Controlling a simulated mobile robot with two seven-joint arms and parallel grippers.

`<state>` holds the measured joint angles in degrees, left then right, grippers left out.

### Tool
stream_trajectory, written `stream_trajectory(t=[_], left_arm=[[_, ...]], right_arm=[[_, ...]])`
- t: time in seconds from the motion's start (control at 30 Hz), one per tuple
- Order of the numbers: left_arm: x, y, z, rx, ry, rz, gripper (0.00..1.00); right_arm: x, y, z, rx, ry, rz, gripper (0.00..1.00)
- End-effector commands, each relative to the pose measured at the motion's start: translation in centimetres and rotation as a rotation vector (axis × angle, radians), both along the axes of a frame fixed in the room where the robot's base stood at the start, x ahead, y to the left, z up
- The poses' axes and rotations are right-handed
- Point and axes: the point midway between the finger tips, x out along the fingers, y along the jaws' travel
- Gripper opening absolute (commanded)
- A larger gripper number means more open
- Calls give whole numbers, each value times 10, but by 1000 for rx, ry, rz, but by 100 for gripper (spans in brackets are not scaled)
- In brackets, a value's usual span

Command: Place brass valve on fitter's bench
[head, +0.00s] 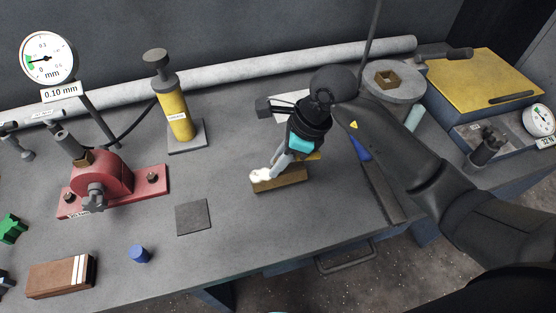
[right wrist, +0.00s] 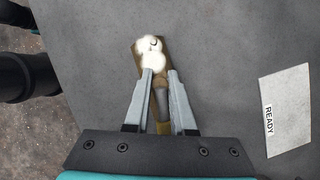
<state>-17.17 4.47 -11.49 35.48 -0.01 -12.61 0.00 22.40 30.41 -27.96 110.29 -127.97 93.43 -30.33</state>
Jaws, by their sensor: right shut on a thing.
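In the right wrist view the white part (right wrist: 151,54) is at the fingertips (right wrist: 160,75), and the gold body (right wrist: 160,122) runs back between the fingers. I cannot tell whether it touches the bench. My left gripper is not in view.
A red fixture (head: 103,178), a yellow cylinder (head: 176,118), a dark square plate (head: 193,217), a blue cylinder (head: 139,254) and a brown block (head: 60,276) stand to the left. A READY card (right wrist: 288,108) lies beside the gripper. A grey pipe (head: 240,70) runs along the back.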

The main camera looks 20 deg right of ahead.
Motion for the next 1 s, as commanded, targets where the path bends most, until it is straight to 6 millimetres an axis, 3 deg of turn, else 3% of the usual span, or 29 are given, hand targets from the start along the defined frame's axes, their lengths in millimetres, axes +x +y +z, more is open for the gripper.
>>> stream_trajectory(t=[0.13, 0.17, 0.43, 0.77, 1.0], left_arm=[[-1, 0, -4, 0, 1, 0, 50], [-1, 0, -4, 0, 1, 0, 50], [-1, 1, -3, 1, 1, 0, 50], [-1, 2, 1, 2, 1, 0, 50], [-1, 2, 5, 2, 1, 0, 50]], right_arm=[[1, 0, -2, 1, -3, 1, 0], [0, 0, -4, -1, 0, 1, 24], [0, 0, -3, -1, 1, 0, 53], [0, 0, 1, 0, 1, 0, 53], [-4, -17, 41, -4, -6, 0, 53]])
